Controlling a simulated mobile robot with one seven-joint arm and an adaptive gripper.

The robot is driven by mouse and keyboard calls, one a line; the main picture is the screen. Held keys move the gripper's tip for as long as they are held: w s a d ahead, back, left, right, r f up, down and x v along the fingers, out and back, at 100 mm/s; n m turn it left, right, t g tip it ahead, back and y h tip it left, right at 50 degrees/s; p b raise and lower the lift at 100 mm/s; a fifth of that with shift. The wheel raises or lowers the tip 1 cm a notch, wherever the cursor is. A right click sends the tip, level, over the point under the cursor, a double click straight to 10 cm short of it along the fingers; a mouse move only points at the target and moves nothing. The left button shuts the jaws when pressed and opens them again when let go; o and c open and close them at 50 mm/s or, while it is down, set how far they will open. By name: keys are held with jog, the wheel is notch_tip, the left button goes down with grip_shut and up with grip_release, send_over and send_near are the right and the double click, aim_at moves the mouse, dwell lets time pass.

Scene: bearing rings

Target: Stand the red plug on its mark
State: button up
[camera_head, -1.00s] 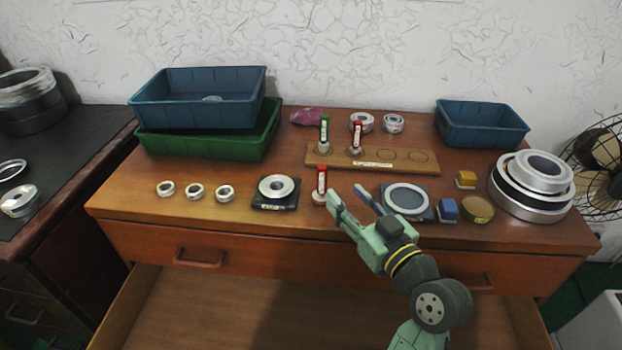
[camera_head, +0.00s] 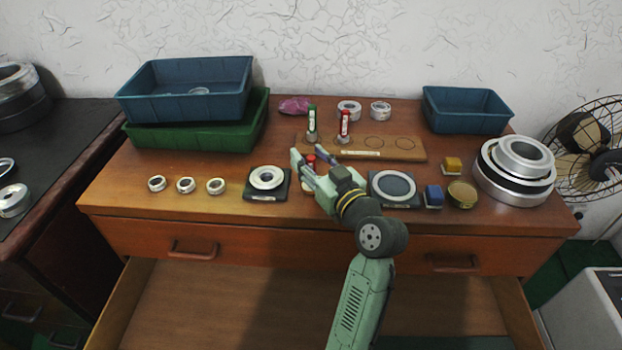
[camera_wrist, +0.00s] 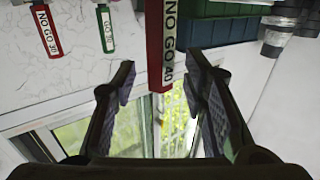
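A red-handled plug (camera_head: 311,160) stands on the dresser top in front of the wooden board, partly hidden by my gripper. In the wrist view this red plug (camera_wrist: 168,45), lettered NO GO 40, shows between my two fingers. My gripper (camera_head: 309,152) is open, with a finger on either side of the plug and gaps visible beside it. A second red plug (camera_head: 345,122) and a green plug (camera_head: 312,120) stand on the board (camera_head: 415,152). The wrist view shows this other red plug (camera_wrist: 46,30) and the green plug (camera_wrist: 106,28). Ring marks (camera_head: 377,142) on the board are empty.
A ring on a black plate (camera_head: 253,194) stands left of my gripper, a large ring plate (camera_head: 408,202) right. Several small rings (camera_head: 186,185) lie further left. Blue (camera_head: 240,100) and green (camera_head: 259,130) bins stand back left, stacked rings (camera_head: 515,190) right. A drawer is open below.

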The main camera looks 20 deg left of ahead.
jog(key=shift+c, duration=0.5)
grip_shut()
dwell(0.6)
